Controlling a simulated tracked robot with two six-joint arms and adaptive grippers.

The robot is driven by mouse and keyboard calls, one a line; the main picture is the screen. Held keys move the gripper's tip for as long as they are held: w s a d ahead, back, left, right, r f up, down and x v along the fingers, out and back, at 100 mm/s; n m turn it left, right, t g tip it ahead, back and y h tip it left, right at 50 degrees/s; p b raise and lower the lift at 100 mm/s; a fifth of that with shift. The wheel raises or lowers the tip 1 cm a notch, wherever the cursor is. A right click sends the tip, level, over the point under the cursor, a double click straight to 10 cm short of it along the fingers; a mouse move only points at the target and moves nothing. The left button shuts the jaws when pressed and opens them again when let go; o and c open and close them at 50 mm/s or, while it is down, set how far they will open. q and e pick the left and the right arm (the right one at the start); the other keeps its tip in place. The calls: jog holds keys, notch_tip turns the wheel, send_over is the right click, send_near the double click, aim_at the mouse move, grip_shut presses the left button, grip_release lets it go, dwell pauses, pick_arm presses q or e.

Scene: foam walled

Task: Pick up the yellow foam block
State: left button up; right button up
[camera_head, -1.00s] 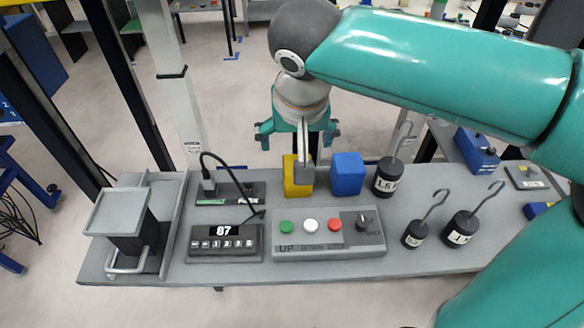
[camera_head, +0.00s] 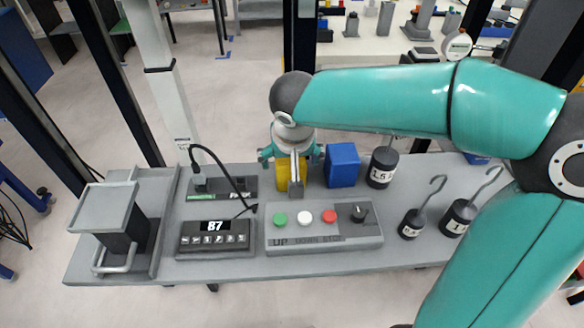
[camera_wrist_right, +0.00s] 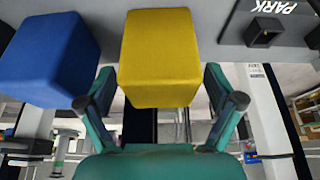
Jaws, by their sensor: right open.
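The yellow foam block (camera_head: 282,177) stands upright on the grey bench, left of the blue block (camera_head: 342,165). A narrow grey part hides some of its front in the head view. My right gripper (camera_head: 290,156) is open just behind and above it, pointing at it. In the right wrist view, the yellow block (camera_wrist_right: 160,50) is centred ahead of the open gripper (camera_wrist_right: 160,102), with one finger towards each side. Visible gaps separate the fingers from it, and nothing is held. The blue block (camera_wrist_right: 48,58) is close to the left finger there. My left gripper is not in view.
The bench (camera_head: 330,262) holds a button box (camera_head: 322,230) in front of the yellow block and a display unit (camera_head: 215,238) to the left. Black hooked weights (camera_head: 382,168) stand right of the blue block. A cable (camera_head: 222,160) arches at the left.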

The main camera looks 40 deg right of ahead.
jog(key=shift+w+f, duration=0.15)
jog(key=shift+f, duration=0.3)
jog(key=shift+c, duration=0.2)
jog(key=c, duration=1.2)
jog(key=shift+r, duration=0.1)
